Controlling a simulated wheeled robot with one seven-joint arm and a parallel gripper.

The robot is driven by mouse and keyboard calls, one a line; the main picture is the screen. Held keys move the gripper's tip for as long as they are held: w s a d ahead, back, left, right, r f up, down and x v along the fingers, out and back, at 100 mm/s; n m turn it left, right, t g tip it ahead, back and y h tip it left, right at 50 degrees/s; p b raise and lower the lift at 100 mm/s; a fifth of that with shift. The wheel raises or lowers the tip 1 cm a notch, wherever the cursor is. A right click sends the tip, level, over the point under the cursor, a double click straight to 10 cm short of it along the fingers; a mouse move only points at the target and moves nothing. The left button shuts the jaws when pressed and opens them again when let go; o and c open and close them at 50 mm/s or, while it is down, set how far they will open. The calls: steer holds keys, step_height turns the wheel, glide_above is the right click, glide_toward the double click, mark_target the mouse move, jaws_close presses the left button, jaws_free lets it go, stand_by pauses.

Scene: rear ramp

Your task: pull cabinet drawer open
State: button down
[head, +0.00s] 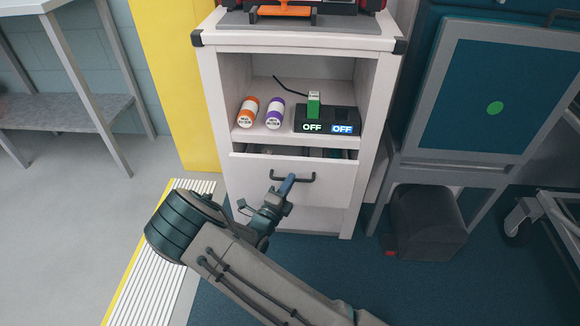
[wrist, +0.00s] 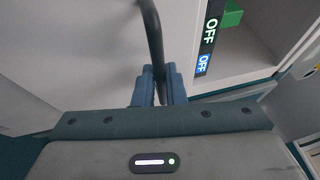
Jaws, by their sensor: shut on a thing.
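The white cabinet (head: 212,85) stands in the middle of the head view, with an open shelf above its drawer (head: 250,171). The drawer is partly open: a dark gap with some contents shows above its front panel. The dark bar handle (head: 308,180) is on the drawer front, and it also shows in the wrist view (wrist: 152,35). My gripper (head: 289,183) is shut on the handle near its middle. In the wrist view, the blue fingers of my gripper (wrist: 160,82) close on either side of the bar.
The shelf holds an orange-and-white bottle (head: 247,112), a purple-and-white bottle (head: 274,113) and a black charger (head: 326,121) with a green block (head: 313,105). A dark bin (head: 425,222) stands on the right. A yellow-edged ribbed ramp strip (head: 150,270) lies left of the cabinet.

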steer(key=s+p, duration=0.7)
steer(key=s, duration=1.3)
steer(key=shift+s+a, duration=0.2)
steer(key=shift+a, duration=0.15)
steer(key=c, duration=1.5)
jaws_free()
steer(key=p+v, duration=0.1)
steer(key=v, duration=1.3)
steer(key=shift+p, duration=0.3)
steer(key=shift+w+r, duration=0.1)
steer(key=shift+r, duration=0.05)
